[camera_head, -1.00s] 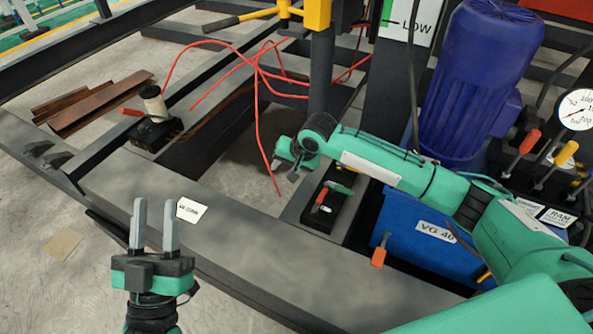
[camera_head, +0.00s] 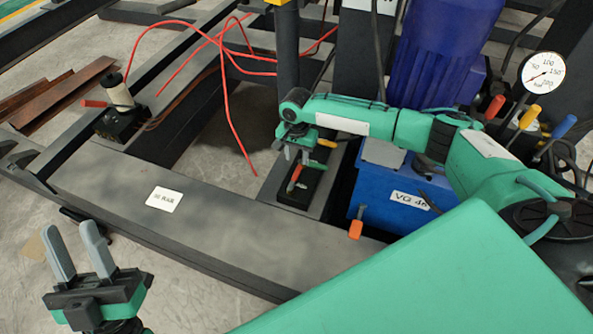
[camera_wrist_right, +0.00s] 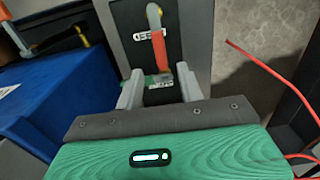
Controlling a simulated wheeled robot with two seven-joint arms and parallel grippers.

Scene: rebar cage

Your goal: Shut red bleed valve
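A red-handled lever (camera_head: 295,178) sits on a black block in the steel frame, just below my right gripper. In the right wrist view the red handle (camera_wrist_right: 158,50) stands beyond the gap between the fingers, next to a small label I cannot read clearly. My right gripper (camera_head: 292,153) is open above the block; its two fingers also show apart in the right wrist view (camera_wrist_right: 159,86). I see no contact with the lever. My left gripper (camera_head: 76,235) is open and empty at the lower left, away from the lever.
A blue motor (camera_head: 440,50), gauge (camera_head: 543,72) and coloured levers (camera_head: 525,117) are behind. Another red handle (camera_head: 95,103) is at left. Red hoses (camera_head: 228,110) hang nearby. The front beam (camera_head: 225,210) is mostly clear.

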